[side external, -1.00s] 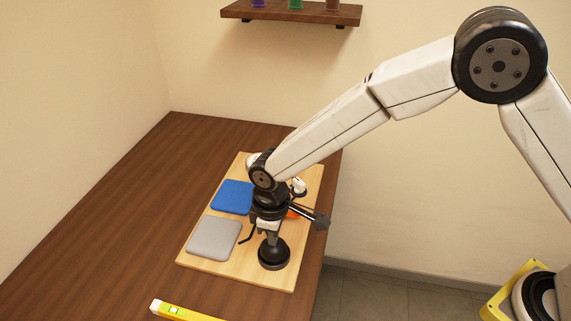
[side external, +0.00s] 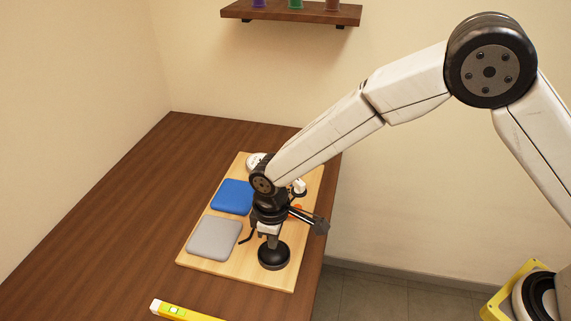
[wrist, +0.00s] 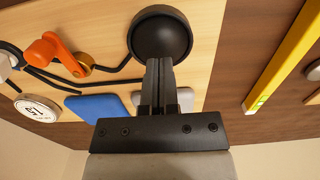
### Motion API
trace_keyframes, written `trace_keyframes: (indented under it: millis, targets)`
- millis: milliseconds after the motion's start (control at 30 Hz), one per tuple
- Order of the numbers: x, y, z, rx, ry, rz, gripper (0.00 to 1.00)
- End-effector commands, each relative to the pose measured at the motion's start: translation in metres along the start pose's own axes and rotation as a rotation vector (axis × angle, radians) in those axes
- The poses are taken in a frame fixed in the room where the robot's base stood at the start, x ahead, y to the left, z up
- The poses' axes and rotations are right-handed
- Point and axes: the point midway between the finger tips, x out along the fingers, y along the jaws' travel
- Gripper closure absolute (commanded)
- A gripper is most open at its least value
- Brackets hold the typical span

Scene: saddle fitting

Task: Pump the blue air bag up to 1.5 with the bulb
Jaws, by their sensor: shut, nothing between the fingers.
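The black bulb (side external: 274,257) stands near the front of the light wooden board (side external: 235,258), and it shows in the wrist view (wrist: 160,35). My gripper (wrist: 159,62) is shut and empty, with its fingertips at the bulb's top; I cannot tell how hard they press. The blue air bag (side external: 231,197) lies flat behind the grey pad, and part of it shows in the wrist view (wrist: 98,106). A white round gauge (wrist: 38,108) bears a number that I cannot read surely; in the side view my arm partly hides it (side external: 254,161).
A grey pad (side external: 215,237) lies in front of the blue bag. An orange lever (wrist: 52,52) on a valve sits beside the bulb, with black hoses on the board. A yellow level (side external: 183,310) lies at the table's front. The table's left side is clear.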

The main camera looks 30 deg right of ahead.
Motion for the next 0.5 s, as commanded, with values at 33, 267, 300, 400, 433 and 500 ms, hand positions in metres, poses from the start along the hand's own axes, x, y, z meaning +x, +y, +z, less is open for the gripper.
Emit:
trace_keyframes:
  millis: [33, 267, 300, 400, 433, 500]
  targets:
    - [-0.002, 0.000, 0.000, 0.000, 0.000, 0.000, 1.00]
    - [-0.014, 0.000, 0.000, 0.000, 0.001, 0.000, 1.00]
    - [-0.016, 0.000, 0.000, 0.000, 0.000, 0.000, 1.00]
    - [-0.021, 0.000, 0.000, 0.000, 0.000, 0.000, 1.00]
    - [-0.022, 0.000, 0.000, 0.000, 0.001, 0.000, 1.00]
    - [-0.026, 0.000, 0.000, 0.000, 0.002, 0.000, 1.00]
